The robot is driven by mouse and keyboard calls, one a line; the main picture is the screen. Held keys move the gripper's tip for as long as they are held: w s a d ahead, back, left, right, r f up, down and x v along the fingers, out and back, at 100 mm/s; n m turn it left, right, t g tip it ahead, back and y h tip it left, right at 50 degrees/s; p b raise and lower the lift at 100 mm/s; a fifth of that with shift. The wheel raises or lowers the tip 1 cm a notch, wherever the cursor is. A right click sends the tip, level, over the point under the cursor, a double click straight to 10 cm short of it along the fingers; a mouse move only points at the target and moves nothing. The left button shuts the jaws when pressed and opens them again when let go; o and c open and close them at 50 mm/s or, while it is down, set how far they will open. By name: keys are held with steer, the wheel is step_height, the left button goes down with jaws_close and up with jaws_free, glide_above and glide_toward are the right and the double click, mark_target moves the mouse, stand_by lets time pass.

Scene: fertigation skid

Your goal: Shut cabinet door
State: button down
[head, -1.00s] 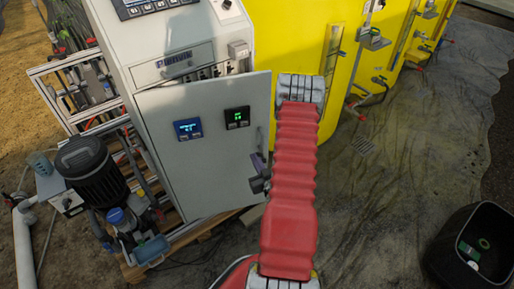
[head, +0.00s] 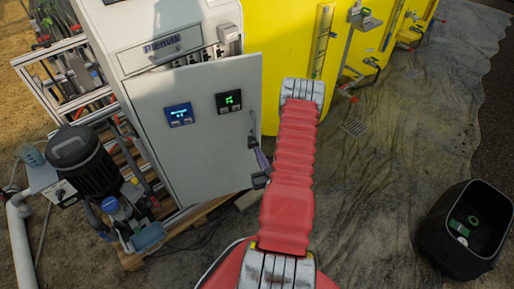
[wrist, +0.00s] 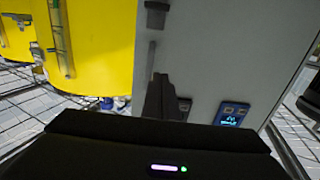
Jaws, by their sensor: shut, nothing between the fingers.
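The cabinet door (head: 190,135) is a light grey panel with two small lit displays. It stands ajar on the cabinet (head: 165,25), with a gap along its top edge and its right edge swung out. A slim handle (head: 254,128) is near that right edge. My gripper (head: 261,179) is dark, partly hidden behind my red arm, close to the door's lower right edge. In the wrist view the door (wrist: 215,60) fills the right half, and my shut, empty fingers (wrist: 160,97) show in front of it. I cannot tell whether they touch it.
A yellow tank (head: 285,60) stands right of the cabinet. A black pump (head: 82,160) and pipework are at left. A dark open bin (head: 440,225) is at lower right. The sheet-covered floor (head: 390,150) between arm and bin is mostly clear.

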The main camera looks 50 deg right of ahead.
mark_target(246, 126)
steer(key=x, duration=1.3)
